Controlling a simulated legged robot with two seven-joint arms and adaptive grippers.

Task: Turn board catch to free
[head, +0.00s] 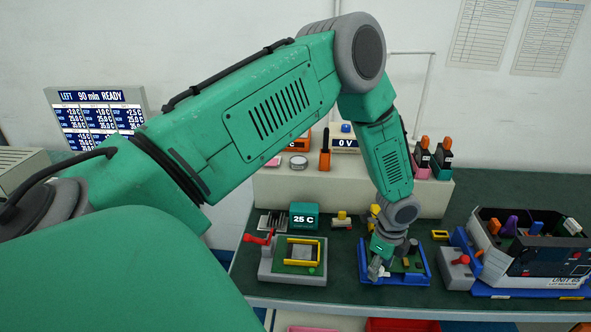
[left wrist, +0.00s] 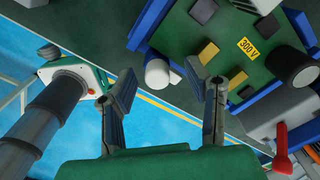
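A green board (left wrist: 237,52) lies in a blue tray (head: 424,276) on the bench. In the left wrist view it bears a yellow 300 V label (left wrist: 249,48), dark and tan blocks, and a black cylinder (left wrist: 292,67). A white-ended cylinder (left wrist: 158,72) sits at the tray's near edge. I cannot tell which part is the board catch. My left gripper (head: 378,268) is at the tray's front left; in the left wrist view (left wrist: 162,82) its fingers are apart, with nothing clearly held between them. The right finger looks close to the white-ended cylinder; contact is unclear. My right gripper is out of view.
A grey fixture with a red lever (head: 258,239) stands left of the tray. A grey box with a red-knobbed lever (head: 458,258) and a large open unit (head: 531,248) stand right. A cream shelf (head: 300,190) is behind. The bench's front edge is close to the tray.

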